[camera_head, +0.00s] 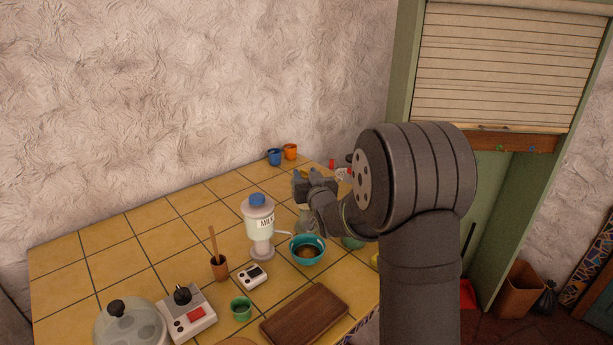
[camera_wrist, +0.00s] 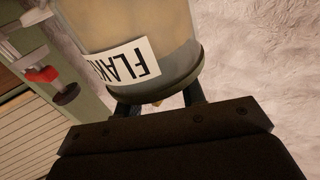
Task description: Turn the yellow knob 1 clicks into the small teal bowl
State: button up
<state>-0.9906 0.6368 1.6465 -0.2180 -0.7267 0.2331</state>
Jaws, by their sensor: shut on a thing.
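My gripper (camera_head: 304,186) is raised above the far part of the counter, at the flakes dispenser. In the wrist view my gripper's fingers (camera_wrist: 160,103) are shut on the yellow knob (camera_wrist: 187,101), of which only a sliver shows. The dispenser's clear body with its FLAKES label (camera_wrist: 128,62), partly cut off, fills the top of the wrist view. In the head view my gripper and arm hide most of the dispenser. The small teal bowl (camera_head: 294,244) stands upright below and in front of my gripper, with something brown inside.
A milk dispenser (camera_head: 258,222) with a blue cap stands just left of the bowl. A white timer-like device (camera_head: 253,277), a green cup (camera_head: 241,309) and a wooden board (camera_head: 305,313) are nearer. Blue (camera_head: 274,157) and orange (camera_head: 290,151) mugs stand at the back.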

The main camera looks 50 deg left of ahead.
jog(key=shift+r+m+t+h, duration=0.1)
jog(key=shift+m+t+h, duration=0.45)
jog(key=shift+t, duration=0.25)
jog(key=shift+m+t, duration=0.35)
jog(key=shift+t, duration=0.05)
jog(key=o, duration=1)
jog(key=shift+c, duration=0.2)
jog(key=v, duration=1.7)
jog(key=shift+s, duration=0.2)
jog(key=shift+d+r, duration=0.1)
